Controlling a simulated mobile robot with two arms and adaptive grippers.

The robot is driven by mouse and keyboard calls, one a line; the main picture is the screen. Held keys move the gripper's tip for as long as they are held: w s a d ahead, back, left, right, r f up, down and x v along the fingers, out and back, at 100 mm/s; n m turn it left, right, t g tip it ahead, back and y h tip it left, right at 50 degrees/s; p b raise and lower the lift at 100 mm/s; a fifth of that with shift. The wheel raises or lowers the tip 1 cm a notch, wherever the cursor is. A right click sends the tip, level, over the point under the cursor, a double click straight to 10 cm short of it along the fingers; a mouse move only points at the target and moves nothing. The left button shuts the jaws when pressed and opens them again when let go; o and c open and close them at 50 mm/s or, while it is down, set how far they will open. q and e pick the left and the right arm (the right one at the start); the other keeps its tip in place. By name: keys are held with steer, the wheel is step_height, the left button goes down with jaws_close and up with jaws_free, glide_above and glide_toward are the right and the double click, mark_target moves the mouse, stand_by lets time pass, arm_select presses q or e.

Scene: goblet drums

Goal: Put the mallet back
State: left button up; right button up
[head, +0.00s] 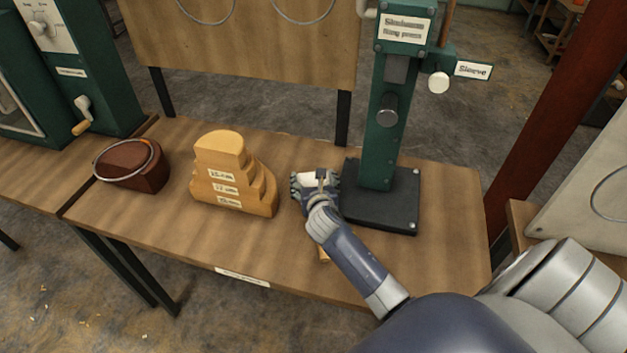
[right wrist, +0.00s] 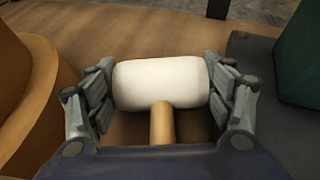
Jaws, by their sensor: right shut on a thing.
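The mallet has a white cylindrical head (right wrist: 160,84) and a wooden handle (right wrist: 162,122). In the right wrist view the head lies between the two fingers of my right gripper (right wrist: 160,92), which is shut on it. In the head view the gripper (head: 316,181) is over the workbench, between the stepped wooden block and the green press. A little of the white mallet head (head: 313,178) shows there, and the handle end (head: 324,256) shows below my wrist. My left gripper is not in view.
The stepped wooden block (head: 228,178) with labels stands left of the gripper. The green press (head: 381,130) on its black base (head: 395,212) stands close on the right. A brown block with a ring (head: 133,165) sits farther left. The bench front (head: 190,240) is clear.

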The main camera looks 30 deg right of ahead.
steer(key=o, duration=1.6)
steer(key=shift+r, duration=0.1)
steer(key=shift+s+f, duration=0.1)
steer(key=shift+f, duration=0.15)
steer(key=v, duration=1.2)
steer(key=shift+a+r, duration=0.1)
steer(key=shift+r, duration=0.2)
